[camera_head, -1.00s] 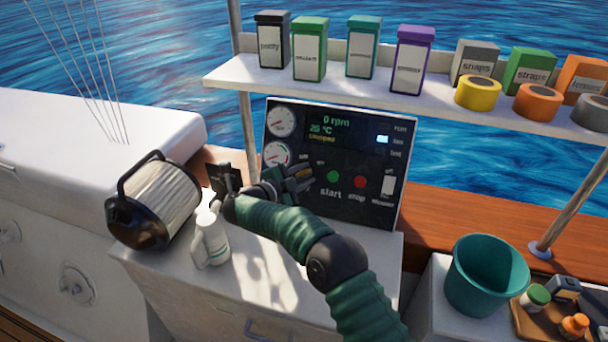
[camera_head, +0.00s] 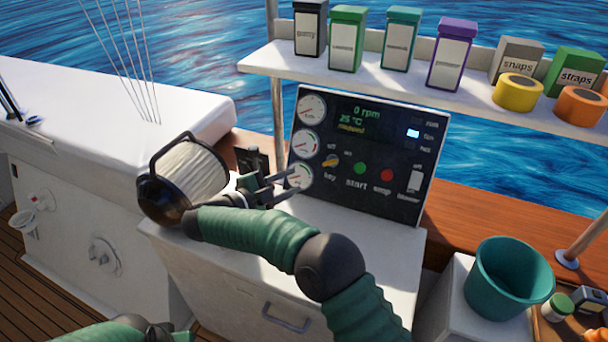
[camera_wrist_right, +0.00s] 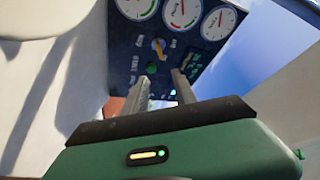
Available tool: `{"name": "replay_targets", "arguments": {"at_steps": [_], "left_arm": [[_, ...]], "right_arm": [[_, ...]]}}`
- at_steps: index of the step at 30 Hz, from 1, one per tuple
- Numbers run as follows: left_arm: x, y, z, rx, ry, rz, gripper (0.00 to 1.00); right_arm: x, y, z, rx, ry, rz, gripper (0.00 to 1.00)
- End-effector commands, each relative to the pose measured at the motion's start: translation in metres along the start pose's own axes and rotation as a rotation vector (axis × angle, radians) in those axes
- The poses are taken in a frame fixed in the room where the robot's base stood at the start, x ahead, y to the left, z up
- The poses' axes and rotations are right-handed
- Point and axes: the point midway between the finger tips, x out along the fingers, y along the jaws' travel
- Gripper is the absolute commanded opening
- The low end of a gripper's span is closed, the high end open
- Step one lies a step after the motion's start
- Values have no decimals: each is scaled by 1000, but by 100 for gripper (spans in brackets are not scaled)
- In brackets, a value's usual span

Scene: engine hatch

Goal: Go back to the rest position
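My right gripper (camera_head: 290,184) reaches in front of the lower left part of the engine panel (camera_head: 395,200). Its two fingers are apart with nothing between them. In the right wrist view the open fingers (camera_wrist_right: 160,84) point toward the panel (camera_wrist_right: 122,48), with clear space between them. The yellow key switch (camera_head: 330,160) shows uncovered, apart from the gripper; it also shows in the right wrist view (camera_wrist_right: 158,47). The panel reads 0 rpm and 25 °C. Part of my left arm shows at the bottom left, but its gripper is not seen.
A shelf (camera_head: 350,74) with boxes and tape rolls runs above the panel. A teal bucket (camera_head: 505,282) stands at the right. The white cabinet top (camera_head: 375,245) right of my arm is clear.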

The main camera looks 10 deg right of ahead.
Motion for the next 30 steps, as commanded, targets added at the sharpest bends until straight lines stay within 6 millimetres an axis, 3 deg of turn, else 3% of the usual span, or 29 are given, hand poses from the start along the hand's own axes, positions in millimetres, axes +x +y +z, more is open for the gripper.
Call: {"name": "replay_targets", "arguments": {"at_steps": [16, 17, 20, 22, 24, 26, 28, 30], "left_arm": [[-2, 0, 0, 0, 0, 0, 36], [-4, 0, -1, 0, 0, 0, 36], [-16, 0, -4, 0, 0, 0, 36], [-30, 0, -7, 0, 0, 0, 36], [-44, 0, -10, 0, 0, 0, 36], [-54, 0, -13, 0, 0, 0, 36], [-67, 0, -16, 0, 0, 0, 36], [-75, 0, -18, 0, 0, 0, 36]], "right_arm": [[-4, -4, -1, 0, -7, -13, 33], [-4, -11, -2, -1, -18, -32, 33], [1, -58, -7, -30, -119, -194, 33], [-2, -103, -10, -113, -252, -379, 33], [-10, -126, -13, -270, -414, -551, 33], [-19, -116, -16, -449, -560, -646, 33], [-25, -73, -29, -687, -734, -681, 33], [-29, -10, -51, -907, -891, -646, 33]]}}
